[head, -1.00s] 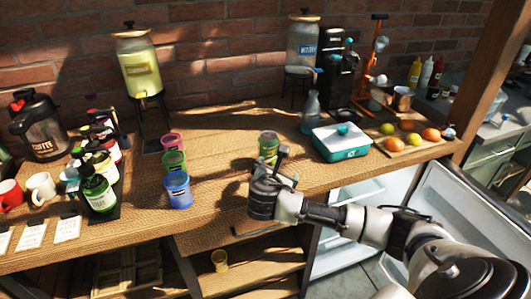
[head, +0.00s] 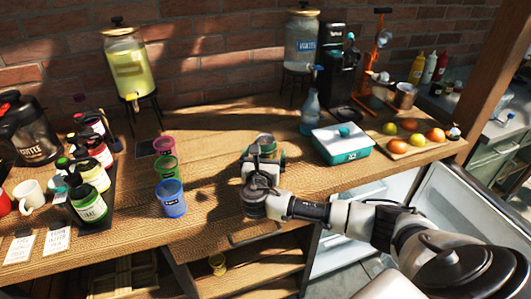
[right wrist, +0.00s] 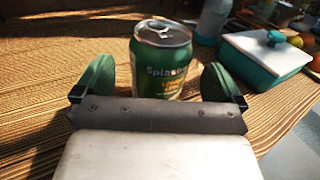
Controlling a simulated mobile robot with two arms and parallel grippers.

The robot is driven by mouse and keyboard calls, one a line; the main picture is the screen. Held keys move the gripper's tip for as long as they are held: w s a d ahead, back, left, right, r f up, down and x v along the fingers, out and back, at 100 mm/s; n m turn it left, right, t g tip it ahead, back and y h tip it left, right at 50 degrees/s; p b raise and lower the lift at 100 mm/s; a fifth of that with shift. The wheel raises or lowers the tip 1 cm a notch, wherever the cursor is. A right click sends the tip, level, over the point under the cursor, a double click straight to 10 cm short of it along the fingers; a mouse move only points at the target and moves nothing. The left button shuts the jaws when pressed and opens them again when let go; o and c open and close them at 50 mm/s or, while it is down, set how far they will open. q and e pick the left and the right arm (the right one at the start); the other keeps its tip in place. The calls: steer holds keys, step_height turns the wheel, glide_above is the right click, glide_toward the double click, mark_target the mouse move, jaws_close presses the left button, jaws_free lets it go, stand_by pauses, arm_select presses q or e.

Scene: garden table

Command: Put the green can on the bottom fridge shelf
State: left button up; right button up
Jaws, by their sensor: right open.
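The green can (right wrist: 162,62) stands upright on the wooden table, between the two green fingers of my right gripper (right wrist: 160,82) in the right wrist view. The fingers are apart, with a gap visible on each side of the can. In the head view my right gripper (head: 264,158) is low over the table and hides most of the can (head: 278,157). The fridge (head: 365,203) is below the table at the right, with its door (head: 465,205) open. Its bottom shelf is not clearly visible. My left gripper is not in view.
A teal and white box (head: 342,145) stands right of the can, near a spray bottle (head: 311,105). Pink, green and blue cups (head: 170,198) stand to the left. A fruit board (head: 410,142) lies at the right. The table between cups and can is clear.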

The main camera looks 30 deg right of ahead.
steer(key=shift+x, duration=1.55)
steer(key=c, duration=1.3)
